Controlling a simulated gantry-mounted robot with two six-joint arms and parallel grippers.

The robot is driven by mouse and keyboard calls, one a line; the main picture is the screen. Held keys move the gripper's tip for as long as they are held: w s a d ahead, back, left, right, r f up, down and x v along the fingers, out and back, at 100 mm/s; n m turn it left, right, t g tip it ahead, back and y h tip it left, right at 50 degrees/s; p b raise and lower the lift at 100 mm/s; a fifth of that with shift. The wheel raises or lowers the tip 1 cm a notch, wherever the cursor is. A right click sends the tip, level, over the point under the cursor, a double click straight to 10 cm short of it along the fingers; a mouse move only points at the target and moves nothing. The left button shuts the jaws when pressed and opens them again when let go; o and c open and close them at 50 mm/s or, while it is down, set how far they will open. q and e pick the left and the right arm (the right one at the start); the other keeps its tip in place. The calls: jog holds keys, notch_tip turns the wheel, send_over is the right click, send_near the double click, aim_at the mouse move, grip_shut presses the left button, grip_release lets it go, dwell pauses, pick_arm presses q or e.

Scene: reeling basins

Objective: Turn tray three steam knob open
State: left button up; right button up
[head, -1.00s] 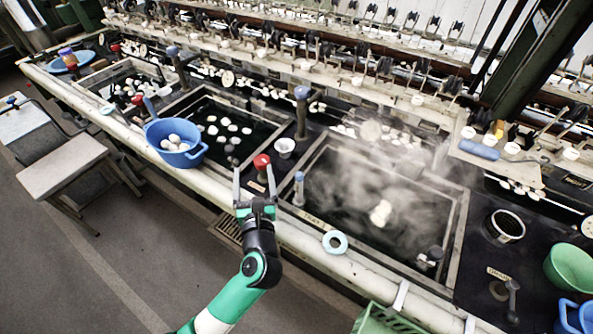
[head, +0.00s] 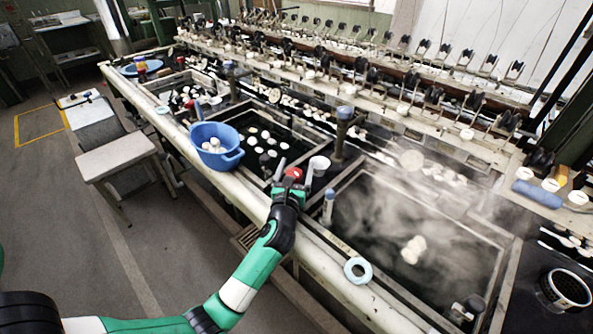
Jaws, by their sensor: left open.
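A red knob (head: 293,173) stands on the dark strip between two sunken basins. It lies in line with my left gripper (head: 294,170), whose arm comes in from the lower left. The gripper is open, with one grey finger on each side of the knob. I cannot tell whether the fingers touch it. The gripper body hides the knob's lower part. The steaming basin (head: 345,204) lies to the right, with pale cocoons (head: 413,249) in dark water. Any label by the knob is unreadable. My right gripper is not in view.
A white cup (head: 319,166) stands close to the right finger. A blue-topped post (head: 344,113) rises behind, and a shorter one (head: 329,195) stands to the right. A blue basket (head: 215,147) and a pale blue ring (head: 358,270) are on the front ledge.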

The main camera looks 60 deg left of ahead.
pick_arm(q)
jog(key=shift+w+a, duration=0.1)
jog(key=shift+a, duration=0.05)
grip_shut()
jog(key=shift+f+n+g+y+b, duration=0.15)
jog(key=shift+n+g+y+b, duration=0.35)
jog(key=shift+g, duration=0.3)
jog(key=shift+s+a+n+g, duration=0.1)
jog(key=shift+s+n+g, duration=0.1)
jog(key=shift+n+g, duration=0.1)
grip_release()
